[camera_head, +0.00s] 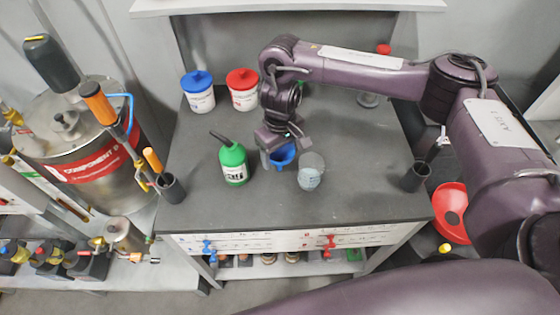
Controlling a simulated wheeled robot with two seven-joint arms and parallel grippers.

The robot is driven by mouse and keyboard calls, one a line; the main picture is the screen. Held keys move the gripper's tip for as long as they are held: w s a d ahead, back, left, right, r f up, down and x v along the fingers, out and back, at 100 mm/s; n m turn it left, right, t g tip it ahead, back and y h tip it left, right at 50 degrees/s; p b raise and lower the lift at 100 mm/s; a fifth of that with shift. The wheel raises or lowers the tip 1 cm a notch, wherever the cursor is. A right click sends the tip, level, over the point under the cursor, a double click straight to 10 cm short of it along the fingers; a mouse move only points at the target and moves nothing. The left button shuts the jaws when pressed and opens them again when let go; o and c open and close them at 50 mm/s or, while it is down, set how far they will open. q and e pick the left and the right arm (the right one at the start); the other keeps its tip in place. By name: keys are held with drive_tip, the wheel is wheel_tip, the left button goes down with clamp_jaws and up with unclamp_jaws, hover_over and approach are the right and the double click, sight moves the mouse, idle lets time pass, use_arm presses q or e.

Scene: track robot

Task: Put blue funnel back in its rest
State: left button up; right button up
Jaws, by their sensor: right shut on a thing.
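The blue funnel (283,156) is above the grey table, near its middle. My right gripper (275,145) comes down from the arm at the back right and is shut on the funnel; the fingertips are partly hidden. The funnel's lower end is hard to make out. A dark open cylinder (172,189) is at the table's front left edge, and a similar one (415,177) is at the front right edge. I cannot tell which of them is the funnel's rest. My left gripper is not in view.
A clear beaker (311,171) stands just right of the funnel, and a green bottle (234,164) stands to its left. Blue-lidded (199,93) and red-lidded (242,90) tubs are behind. A red funnel (452,206) is off the table's right side. The table front is clear.

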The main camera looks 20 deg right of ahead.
drive_tip(key=shift+f+b, duration=0.45)
drive_tip(key=shift+f, duration=1.5)
drive_tip(key=shift+f, duration=0.1)
drive_tip(key=o, duration=0.9)
drive_tip(key=shift+o, duration=0.2)
